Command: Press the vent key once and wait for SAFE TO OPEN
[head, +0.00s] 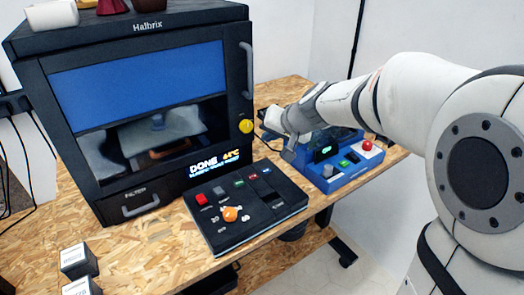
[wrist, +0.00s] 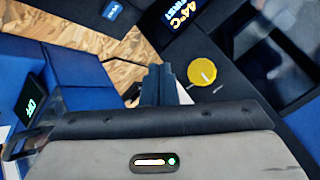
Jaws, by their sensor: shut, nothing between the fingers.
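The black printer marked Halbrix (head: 148,27) stands at the left with its dark window door closed. Its display (head: 213,160) reads DONE 44°C, with a smaller line too blurred to read surely; part of it shows in the wrist view (wrist: 181,20). The black key panel (head: 217,243) in front has red, grey, green and blue keys and an orange knob (head: 230,214). I cannot read which key is the vent key. The blue key (head: 266,171) also shows in the wrist view (wrist: 113,10). My gripper (wrist: 158,72) is shut and empty, above the table between the panel and the blue box.
A blue box (head: 345,175) with a lit display, a knob and red and green buttons stands right of the panel, close to my gripper. Small boxes (head: 77,262) stand at the wooden table's front left.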

